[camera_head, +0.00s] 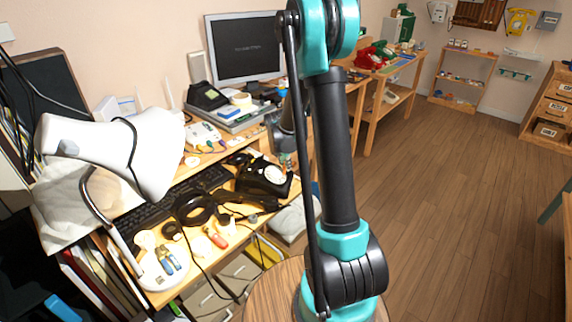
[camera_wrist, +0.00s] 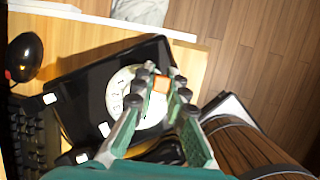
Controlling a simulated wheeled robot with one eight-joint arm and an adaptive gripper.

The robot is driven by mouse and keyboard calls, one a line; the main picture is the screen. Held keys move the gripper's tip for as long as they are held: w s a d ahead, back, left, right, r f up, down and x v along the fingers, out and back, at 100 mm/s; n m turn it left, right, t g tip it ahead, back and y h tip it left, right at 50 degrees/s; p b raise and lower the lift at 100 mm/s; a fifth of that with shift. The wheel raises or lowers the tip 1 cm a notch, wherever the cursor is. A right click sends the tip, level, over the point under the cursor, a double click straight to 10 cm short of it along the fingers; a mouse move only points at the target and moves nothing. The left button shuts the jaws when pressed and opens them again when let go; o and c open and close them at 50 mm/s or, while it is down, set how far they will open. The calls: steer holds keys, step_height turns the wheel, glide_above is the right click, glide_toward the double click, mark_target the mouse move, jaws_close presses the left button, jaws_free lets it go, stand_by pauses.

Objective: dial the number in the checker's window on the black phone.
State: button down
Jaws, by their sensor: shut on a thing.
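The black phone (camera_head: 257,183) lies on the desk near its right edge, with a round white dial (camera_head: 275,174). In the wrist view the phone (camera_wrist: 82,85) lies tilted across the picture, and its white dial (camera_wrist: 120,88) is partly covered by my fingers. My gripper (camera_wrist: 163,80) is over the right part of the dial, shut on a small orange-brown thing (camera_wrist: 160,84). I cannot tell whether that thing touches the dial. I cannot make out a checker's window or a number in either view.
A monitor (camera_head: 245,48) with unreadable text stands at the back. A keyboard (camera_head: 150,212), a white lamp (camera_head: 110,150), black headphones (camera_head: 194,208) and small tools crowd the desk. A black mouse (camera_wrist: 25,57) lies left of the phone.

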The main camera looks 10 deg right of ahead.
steer(key=shift+f, duration=0.15)
stand_by(0.4)
steer(key=shift+s+a+f, duration=0.1)
steer(key=shift+s, duration=0.5)
steer(key=shift+s+a, duration=0.25)
steer(key=shift+s, duration=0.35)
steer(key=shift+s+a, duration=0.4)
